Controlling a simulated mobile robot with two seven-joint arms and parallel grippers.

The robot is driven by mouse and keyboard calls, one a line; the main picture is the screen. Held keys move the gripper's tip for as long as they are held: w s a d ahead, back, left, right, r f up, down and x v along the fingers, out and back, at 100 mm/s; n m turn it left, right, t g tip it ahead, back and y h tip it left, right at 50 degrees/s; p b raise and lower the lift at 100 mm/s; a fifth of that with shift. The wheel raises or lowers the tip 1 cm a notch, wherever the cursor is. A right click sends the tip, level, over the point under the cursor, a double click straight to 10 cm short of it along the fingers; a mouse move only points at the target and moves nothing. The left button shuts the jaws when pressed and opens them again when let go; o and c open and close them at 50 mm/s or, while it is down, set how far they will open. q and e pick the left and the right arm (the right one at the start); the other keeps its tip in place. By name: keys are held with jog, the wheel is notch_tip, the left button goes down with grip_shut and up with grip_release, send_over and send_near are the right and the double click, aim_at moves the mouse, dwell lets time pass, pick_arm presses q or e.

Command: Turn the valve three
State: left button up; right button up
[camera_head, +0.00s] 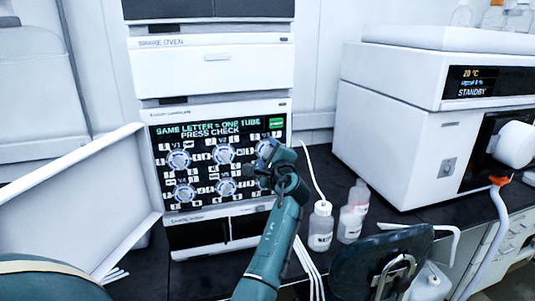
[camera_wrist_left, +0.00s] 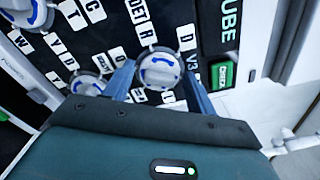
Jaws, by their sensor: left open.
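Valve three, a round white knob with blue marks beside the label V3 (camera_wrist_left: 160,70), sits in the left wrist view between the two fingers of my left gripper (camera_wrist_left: 160,84). The fingers are open, one on each side of the knob; I cannot tell whether they touch it. In the head view, my left gripper (camera_head: 266,160) is at the upper right of the valve panel (camera_head: 205,197) and partly hides valve three (camera_head: 265,147). The panel display reads "SAME LETTER = ONE TUBE, PRESS CHECK". My right gripper is not seen.
Other valve knobs V1 (camera_head: 178,159) and V2 (camera_head: 223,154) are left of valve three, with more knobs below. A green check button (camera_wrist_left: 223,75) lies close to the right finger. Bottles (camera_head: 320,227) stand on the bench, right of the stack. A white instrument (camera_head: 390,140) stands farther right.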

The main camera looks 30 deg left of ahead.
pick_arm(q)
jog(key=c, duration=0.7)
jog(key=shift+o, duration=0.2)
